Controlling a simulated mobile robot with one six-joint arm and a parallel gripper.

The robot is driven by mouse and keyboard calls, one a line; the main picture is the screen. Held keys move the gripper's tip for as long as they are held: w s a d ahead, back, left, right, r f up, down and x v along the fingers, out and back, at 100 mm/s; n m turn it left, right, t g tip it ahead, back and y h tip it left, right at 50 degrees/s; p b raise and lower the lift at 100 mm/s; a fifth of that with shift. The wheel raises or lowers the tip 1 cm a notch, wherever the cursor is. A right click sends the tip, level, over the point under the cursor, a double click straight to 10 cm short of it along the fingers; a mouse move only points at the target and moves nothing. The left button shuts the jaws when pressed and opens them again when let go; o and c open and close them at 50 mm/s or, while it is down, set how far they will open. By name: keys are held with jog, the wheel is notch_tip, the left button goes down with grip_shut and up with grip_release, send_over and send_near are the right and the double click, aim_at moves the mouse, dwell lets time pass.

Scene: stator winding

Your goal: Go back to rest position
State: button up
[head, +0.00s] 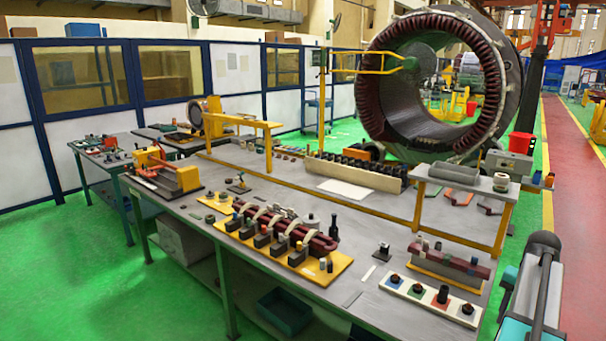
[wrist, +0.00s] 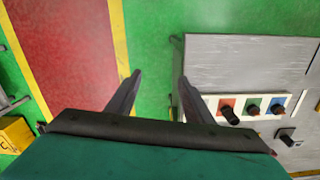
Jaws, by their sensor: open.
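My gripper (wrist: 158,92) is open in the wrist view, with its two dark fingers apart and nothing between them. It points down over the green floor beside the table end, with the right finger close to the table's edge in the picture. In the head view, part of my arm shows at the lower right, just off the table's right end; the fingers cannot be made out there.
The long grey workbench (head: 345,189) holds a yellow fixture board (head: 335,263) with a dark red coil, and a white strip (head: 408,290) with colored squares, also in the wrist view (wrist: 207,102). A large stator ring (head: 377,95) stands behind. A red walkway (head: 570,180) runs at right.

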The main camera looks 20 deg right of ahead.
jog(key=w+a+f+n+g+y, duration=0.1)
jog(key=w+a+f+n, duration=0.25)
jog(key=a+f, duration=1.15)
jog(key=w+a+f+n+g, duration=0.1)
jog(key=w+a+f+n, duration=0.25)
jog(key=a+f, duration=1.15)
jog(key=s+a+f+n+g, duration=0.1)
jog(key=s+a+f, duration=0.25)
jog(key=a, duration=0.45)
jog(key=s+a+f+n+g, duration=0.1)
jog(key=s+a+f, duration=0.25)
jog(key=a, duration=0.45)
jog(key=s+a+f+n+g+h, duration=0.1)
jog(key=s+a+f+n, duration=0.1)
jog(key=s+a+f, duration=0.4)
jog(key=s+a+f+n, duration=0.2)
jog(key=s+a, duration=0.3)
jog(key=s, duration=0.2)
notch_tip(320, 180, down, 11)
jog(key=b, duration=1.2)
jog(key=shift+s+g, duration=0.3)
jog(key=shift+d, duration=0.25)
